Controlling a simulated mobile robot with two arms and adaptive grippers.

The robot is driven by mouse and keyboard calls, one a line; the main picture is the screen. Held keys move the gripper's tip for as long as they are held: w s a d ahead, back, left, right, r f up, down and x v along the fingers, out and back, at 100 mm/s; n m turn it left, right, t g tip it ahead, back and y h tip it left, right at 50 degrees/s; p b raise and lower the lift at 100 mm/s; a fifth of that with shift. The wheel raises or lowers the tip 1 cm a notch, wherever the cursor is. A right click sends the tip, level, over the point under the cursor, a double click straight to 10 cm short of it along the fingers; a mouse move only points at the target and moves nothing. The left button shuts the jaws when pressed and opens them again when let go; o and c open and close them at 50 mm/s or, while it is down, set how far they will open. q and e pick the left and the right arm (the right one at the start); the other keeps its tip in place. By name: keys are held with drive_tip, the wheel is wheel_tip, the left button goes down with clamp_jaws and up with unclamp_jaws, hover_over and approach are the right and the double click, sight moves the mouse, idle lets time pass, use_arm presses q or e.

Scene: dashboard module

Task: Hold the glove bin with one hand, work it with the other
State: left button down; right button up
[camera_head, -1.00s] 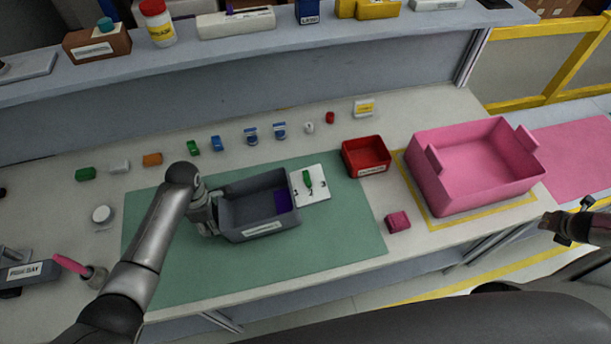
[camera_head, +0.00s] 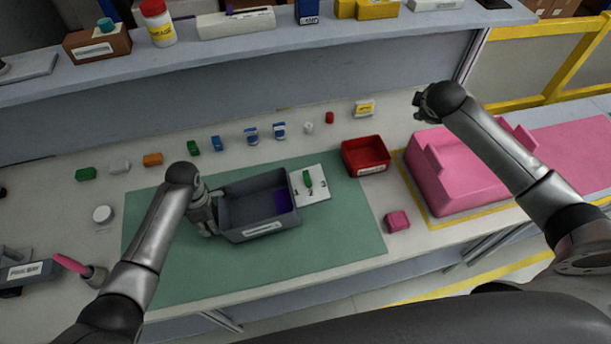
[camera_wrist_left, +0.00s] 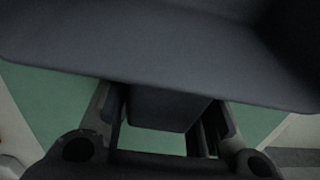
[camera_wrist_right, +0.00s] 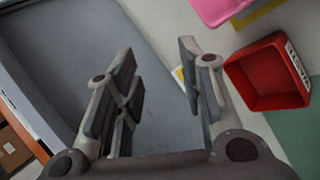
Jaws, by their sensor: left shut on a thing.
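The grey glove bin (camera_head: 262,232) sits on the green mat (camera_head: 330,250), with a purple item (camera_head: 284,200) inside. A white panel (camera_head: 318,191) with a green lever (camera_head: 307,179) and number marks stands at its right side. My left gripper (camera_head: 208,218) is shut on the bin's left side; in the left wrist view its fingers (camera_wrist_left: 165,125) are around a dark tab below the bin's rim. My right gripper (camera_head: 420,105) is raised above the back right of the table. In the right wrist view its fingers (camera_wrist_right: 165,90) are apart with nothing between them.
Several small items line the back. A raised shelf (camera_head: 250,50) runs behind. The mat's front is clear.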

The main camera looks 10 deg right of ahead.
drive_tip(key=s+a+f+g+y, duration=0.1)
drive_tip(key=s+a+g+y, duration=0.2)
drive_tip(key=a, duration=1.2)
drive_tip(key=n+g+y, duration=0.2)
drive_tip(key=n+y, duration=0.1)
drive_tip(key=y, duration=0.3)
approach(304, 179)
drive_tip(key=x, duration=0.9)
drive_tip(key=shift+w+f, duration=0.1)
drive_tip(key=shift+f, duration=0.05)
clamp_jaws()
